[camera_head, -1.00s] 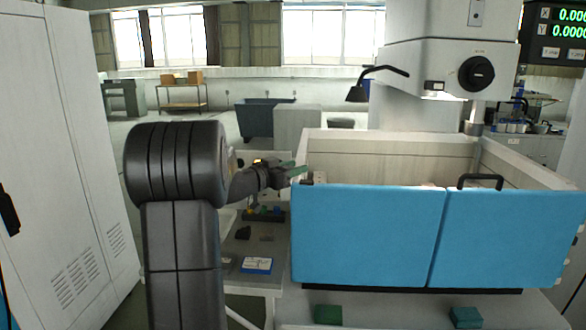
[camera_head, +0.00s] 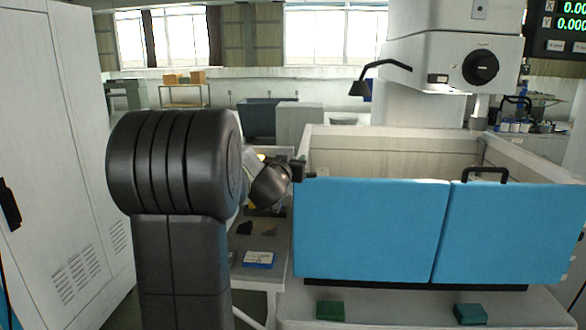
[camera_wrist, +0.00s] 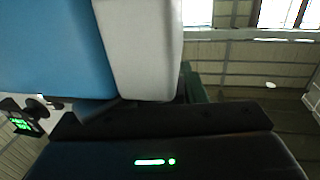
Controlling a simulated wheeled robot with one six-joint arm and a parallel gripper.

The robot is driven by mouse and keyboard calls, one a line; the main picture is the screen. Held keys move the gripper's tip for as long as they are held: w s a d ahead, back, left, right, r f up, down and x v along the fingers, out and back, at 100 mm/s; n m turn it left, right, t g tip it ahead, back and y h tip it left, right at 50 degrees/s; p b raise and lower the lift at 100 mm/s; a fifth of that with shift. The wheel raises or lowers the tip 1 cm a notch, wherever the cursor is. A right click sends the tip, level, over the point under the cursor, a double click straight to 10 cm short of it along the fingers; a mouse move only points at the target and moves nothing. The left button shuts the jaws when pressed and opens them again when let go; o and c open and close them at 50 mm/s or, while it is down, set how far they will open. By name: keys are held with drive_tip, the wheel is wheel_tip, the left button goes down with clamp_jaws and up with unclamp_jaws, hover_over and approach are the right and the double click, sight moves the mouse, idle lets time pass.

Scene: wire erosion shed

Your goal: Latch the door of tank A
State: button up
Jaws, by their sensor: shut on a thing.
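The tank's front has two blue panels side by side, a left panel (camera_head: 368,232) and a right panel (camera_head: 512,235). Both look upright and lined up. My gripper (camera_head: 304,172) is at the top left corner of the left panel. It is shut on a small dark latch there, mostly hidden by the gripper. In the wrist view the blue panel (camera_wrist: 50,45) and the pale tank wall (camera_wrist: 142,50) stand close beyond my dark gripper body. A green finger (camera_wrist: 196,88) shows beside the wall. No tank label is readable.
A black handle (camera_head: 485,174) stands on top of the right panel. A dark green block (camera_head: 330,310) and a teal block (camera_head: 470,313) lie on the ledge below. A side table (camera_head: 262,235) with small items is left of the tank. A pale cabinet (camera_head: 60,170) stands far left.

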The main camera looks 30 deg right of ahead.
drive_tip(key=shift+w+a+n+t+y+b, duration=0.15)
drive_tip(key=shift+n+t+y+b, duration=0.95)
drive_tip(key=shift+b, duration=2.4)
drive_tip(key=y+b, duration=0.1)
drive_tip(key=b, duration=0.4)
drive_tip(key=n+t+y+b, duration=0.1)
drive_tip(key=b, duration=0.3)
drive_tip(key=n+y+b, duration=0.1)
drive_tip(key=b, duration=0.4)
drive_tip(key=shift+w+f+y+b, duration=0.1)
drive_tip(key=shift+f+y+b, duration=0.15)
drive_tip(key=shift+y+b, duration=0.05)
drive_tip(key=n+y+b, duration=0.1)
drive_tip(key=b, duration=0.3)
drive_tip(key=shift+a+t+y, duration=0.15)
drive_tip(key=shift+t+y, duration=0.25)
drive_tip(key=shift+a+n+y+b, duration=0.15)
drive_tip(key=shift+n+y+b, duration=0.75)
drive_tip(key=shift+y, duration=0.2)
drive_tip(key=shift+t, duration=0.3)
drive_tip(key=o, duration=1)
drive_tip(key=shift+r, duration=0.15)
